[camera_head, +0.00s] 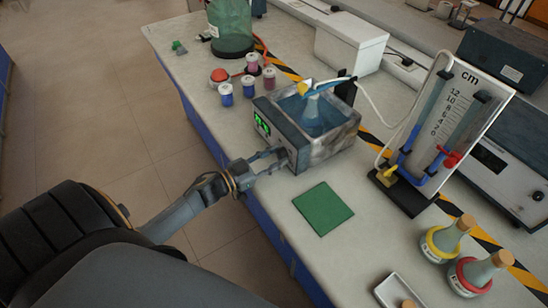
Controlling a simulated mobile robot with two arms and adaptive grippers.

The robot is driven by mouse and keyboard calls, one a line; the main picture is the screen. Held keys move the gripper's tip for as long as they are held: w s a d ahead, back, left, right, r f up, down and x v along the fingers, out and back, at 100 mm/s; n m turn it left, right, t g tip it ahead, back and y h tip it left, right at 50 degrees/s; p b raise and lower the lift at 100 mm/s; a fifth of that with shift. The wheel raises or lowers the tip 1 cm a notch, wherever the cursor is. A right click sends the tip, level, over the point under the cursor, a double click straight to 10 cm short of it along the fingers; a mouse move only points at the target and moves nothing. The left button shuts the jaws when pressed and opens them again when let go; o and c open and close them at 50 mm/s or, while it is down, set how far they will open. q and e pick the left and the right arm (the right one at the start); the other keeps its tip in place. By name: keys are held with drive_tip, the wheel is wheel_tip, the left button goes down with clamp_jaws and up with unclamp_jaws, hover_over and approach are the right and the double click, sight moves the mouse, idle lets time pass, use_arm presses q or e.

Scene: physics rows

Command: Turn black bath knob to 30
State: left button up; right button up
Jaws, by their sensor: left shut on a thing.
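The water bath (335,143) is a grey box with an open top, standing near the front edge of the bench. A flask (312,108) stands in its water. Its front panel has a lit green display (262,124); I cannot read the digits. My left gripper (277,160) reaches in from the left and is shut on the black bath knob on the lower front panel. The fingers largely hide the knob, so its angle cannot be read. My right gripper is not in view.
A green mat (323,208) lies right of the bath. A manometer (440,130) with a tube stands behind right. Ringed flasks (445,240) and a white tray (395,290) are at lower right.

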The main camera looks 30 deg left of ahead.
use_arm(q)
drive_tip(key=m, duration=0.3)
drive_tip(key=shift+b, duration=0.3)
drive_tip(key=m+b, duration=0.1)
drive_tip(key=m, duration=0.3)
drive_tip(key=m+b, duration=0.1)
drive_tip(key=m, duration=0.3)
drive_tip(key=shift+f, duration=0.1)
drive_tip(key=shift+m+b, duration=0.6)
drive_tip(key=shift+m, duration=1)
drive_tip(key=o, duration=1.1)
drive_tip(key=shift+o, duration=0.2)
